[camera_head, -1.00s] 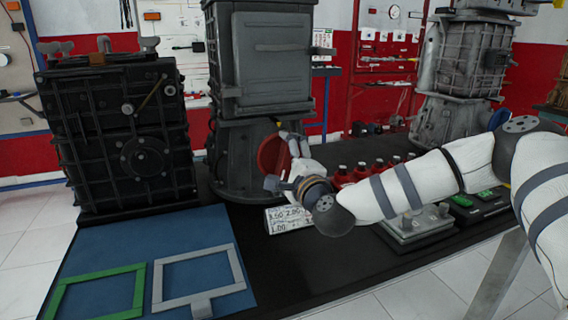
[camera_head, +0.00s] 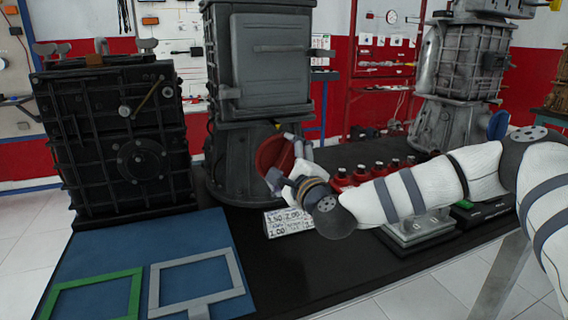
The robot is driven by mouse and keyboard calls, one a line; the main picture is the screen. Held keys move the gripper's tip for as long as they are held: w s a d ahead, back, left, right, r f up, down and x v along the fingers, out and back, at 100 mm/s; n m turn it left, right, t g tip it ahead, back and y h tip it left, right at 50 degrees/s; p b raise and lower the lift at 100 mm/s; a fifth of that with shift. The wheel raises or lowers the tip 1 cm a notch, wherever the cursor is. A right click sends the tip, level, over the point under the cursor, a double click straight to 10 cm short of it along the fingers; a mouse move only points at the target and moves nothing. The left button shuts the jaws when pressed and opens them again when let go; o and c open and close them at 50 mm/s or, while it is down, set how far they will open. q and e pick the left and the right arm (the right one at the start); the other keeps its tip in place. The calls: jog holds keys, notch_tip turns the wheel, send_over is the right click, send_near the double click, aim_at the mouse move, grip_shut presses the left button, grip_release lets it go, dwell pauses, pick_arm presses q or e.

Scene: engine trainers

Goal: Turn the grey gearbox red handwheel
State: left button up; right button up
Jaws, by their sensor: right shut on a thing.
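The grey gearbox (camera_head: 262,70) stands upright at the back of the black bench. Its red handwheel (camera_head: 270,153) is on the lower front, facing me, and its right part is hidden by my gripper. My right gripper (camera_head: 285,162) reaches in from the right and is shut on the handwheel's right side. The fingers partly overlap the rim, so the exact contact is hard to see. My left gripper is not in view.
A black gearbox (camera_head: 118,135) stands on the left. A blue mat (camera_head: 150,250) with a green frame (camera_head: 95,292) and a grey frame (camera_head: 197,283) lies in front. Several red-bodied items (camera_head: 363,172) stand right of the handwheel, behind my arm. A label card (camera_head: 288,222) sits below my gripper.

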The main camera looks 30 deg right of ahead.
jog(key=o, duration=1)
jog(key=shift+o, duration=0.2)
jog(key=shift+s, duration=0.1)
jog(key=v, duration=1.2)
jog(key=shift+f, duration=0.1)
